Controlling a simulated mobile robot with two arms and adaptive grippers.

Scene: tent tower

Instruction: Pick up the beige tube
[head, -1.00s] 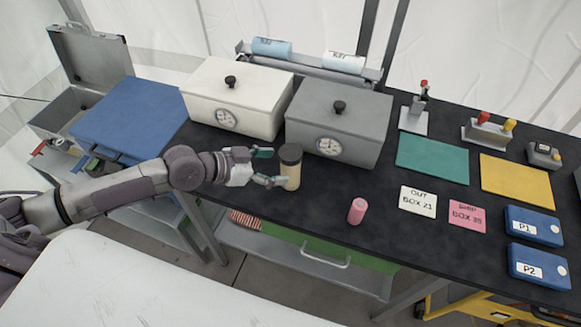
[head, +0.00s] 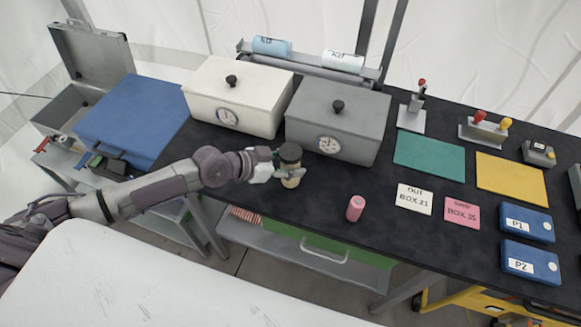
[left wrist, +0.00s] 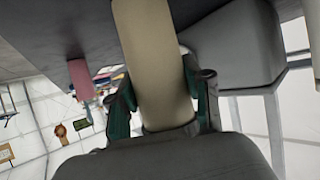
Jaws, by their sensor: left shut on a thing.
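My left gripper (head: 287,172) reaches in from the left and is shut on the tube's body. In the left wrist view the beige tube (left wrist: 152,60) runs between the two green-padded fingers (left wrist: 160,108). I cannot tell whether the tube's base touches the table. My right gripper does not show.
A pink tube (head: 355,208) stands to the right. Behind are a white box (head: 225,100) and a gray box (head: 335,115) with knobs and gauges. A blue case (head: 130,115) is at left. Green (head: 430,157) and yellow (head: 510,178) mats lie to the right.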

